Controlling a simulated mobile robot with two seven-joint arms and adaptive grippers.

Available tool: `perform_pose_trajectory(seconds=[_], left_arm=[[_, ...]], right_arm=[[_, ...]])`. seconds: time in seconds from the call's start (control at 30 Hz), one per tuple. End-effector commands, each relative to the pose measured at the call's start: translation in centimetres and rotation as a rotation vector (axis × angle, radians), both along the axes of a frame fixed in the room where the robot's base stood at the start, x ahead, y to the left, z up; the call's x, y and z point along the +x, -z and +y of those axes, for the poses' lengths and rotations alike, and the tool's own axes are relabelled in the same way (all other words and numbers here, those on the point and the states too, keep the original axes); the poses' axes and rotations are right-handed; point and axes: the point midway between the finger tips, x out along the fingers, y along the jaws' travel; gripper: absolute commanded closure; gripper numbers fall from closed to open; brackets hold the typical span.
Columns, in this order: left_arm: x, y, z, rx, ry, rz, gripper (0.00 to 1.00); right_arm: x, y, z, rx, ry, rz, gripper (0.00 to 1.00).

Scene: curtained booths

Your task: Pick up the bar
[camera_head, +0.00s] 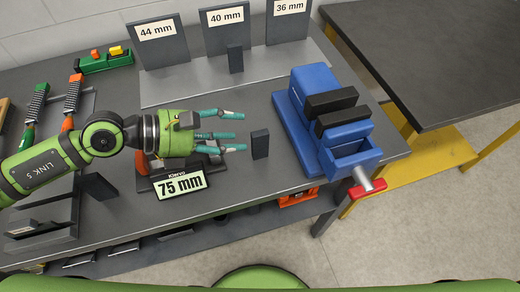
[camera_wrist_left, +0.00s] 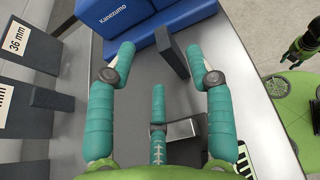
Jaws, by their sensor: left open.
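A dark upright bar (camera_head: 260,144) stands on the grey bench between my left gripper and the blue vise. It also shows in the left wrist view (camera_wrist_left: 172,52), beyond the fingertips and close to the vise. My left gripper (camera_head: 238,132) has three teal fingers spread open and points right toward the bar. A gap separates the fingertips from the bar, and nothing is held. In the left wrist view the left gripper (camera_wrist_left: 165,70) is open. Two similar dark bars stand elsewhere, one by the gauge plates (camera_head: 235,58) and one at the left (camera_head: 98,187).
The blue vise (camera_head: 300,138) with black jaws and a red handle (camera_head: 367,188) stands at the right. A "75 mm" label (camera_head: 180,184) sits below the gripper. Plates marked 44, 40 and 36 mm stand at the back. Files and a green holder (camera_head: 105,62) are at the left.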

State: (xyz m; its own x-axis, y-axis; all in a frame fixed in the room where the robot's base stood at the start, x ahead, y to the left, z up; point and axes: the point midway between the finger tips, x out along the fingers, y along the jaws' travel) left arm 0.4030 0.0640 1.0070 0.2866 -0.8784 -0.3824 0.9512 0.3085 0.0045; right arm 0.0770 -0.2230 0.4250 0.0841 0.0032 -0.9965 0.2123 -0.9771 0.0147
Motion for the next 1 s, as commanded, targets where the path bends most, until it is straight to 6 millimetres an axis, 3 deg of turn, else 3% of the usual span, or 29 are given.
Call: perform_pose_trajectory(seconds=[0.17,0.43,0.6,0.9,1.0], left_arm=[[0.3,0.6,-1.1,-0.003,0.001,0.000,0.47],[0.8,1.4,-4.2,-0.004,0.002,0.003,0.47],[1.4,2.6,-6.0,-0.003,-0.001,0.001,0.47],[1.5,3.1,-6.4,-0.001,-0.001,-0.001,0.47],[1.5,3.1,-6.4,-0.001,-0.001,-0.001,0.87]], right_arm=[[-1.2,-0.5,-0.1,-0.002,0.001,0.018,0.60],[1.2,-3.4,0.1,0.003,0.001,-0.022,0.60],[1.5,-4.2,0.1,0.003,0.001,-0.027,0.60],[0.9,-4.0,0.1,0.001,0.000,-0.016,0.60],[0.6,-4.0,0.0,0.001,0.000,-0.011,0.60]])
